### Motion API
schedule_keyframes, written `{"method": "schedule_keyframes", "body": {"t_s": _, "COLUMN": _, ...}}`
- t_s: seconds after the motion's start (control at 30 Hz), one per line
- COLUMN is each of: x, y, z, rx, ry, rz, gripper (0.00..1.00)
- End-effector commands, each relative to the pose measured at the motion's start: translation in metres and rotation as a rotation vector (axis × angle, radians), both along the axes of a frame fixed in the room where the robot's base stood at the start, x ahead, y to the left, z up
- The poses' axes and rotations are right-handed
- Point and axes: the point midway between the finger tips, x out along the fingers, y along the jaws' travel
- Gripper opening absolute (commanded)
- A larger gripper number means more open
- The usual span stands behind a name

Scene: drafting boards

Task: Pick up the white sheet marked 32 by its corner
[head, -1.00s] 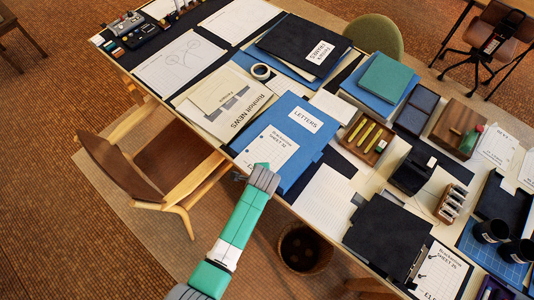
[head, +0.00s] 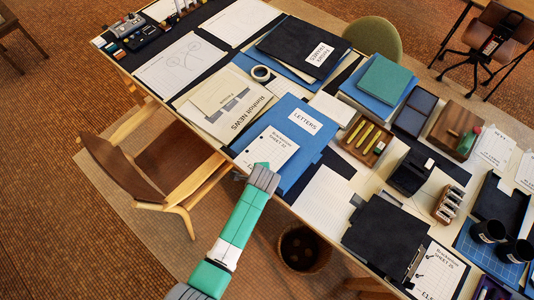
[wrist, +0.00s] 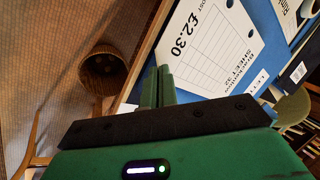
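The white sheet marked 32 (head: 267,152) lies on the blue folder labelled LETTERS (head: 296,165), at the near edge of the desk. In the wrist view the sheet (wrist: 208,45) shows its grid, "£2.30" and "SHEET 32". My gripper (head: 262,168) is at the sheet's near corner in the head view. In the wrist view its two green fingers (wrist: 157,70) stand close side by side, their tips at the sheet's corner, which they partly hide. I cannot tell whether the paper is between them.
A wooden chair (head: 150,172) stands left of my arm. A round waste bin (head: 300,250) is on the floor below the desk edge. A newspaper (head: 245,112) lies left of the folder, a gridded sheet (head: 325,200) to its right. A wooden tray (head: 367,138) with yellow markers sits behind.

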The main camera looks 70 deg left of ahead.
Motion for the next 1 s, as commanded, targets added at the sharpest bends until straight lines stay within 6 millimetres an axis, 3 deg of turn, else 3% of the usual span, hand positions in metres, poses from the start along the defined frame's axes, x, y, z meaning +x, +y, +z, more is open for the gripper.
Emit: {"method": "schedule_keyframes", "body": {"t_s": 1.0, "x": 0.000, "y": 0.000, "z": 0.060, "rx": 0.001, "ry": 0.000, "rz": -0.001, "gripper": 0.00}}
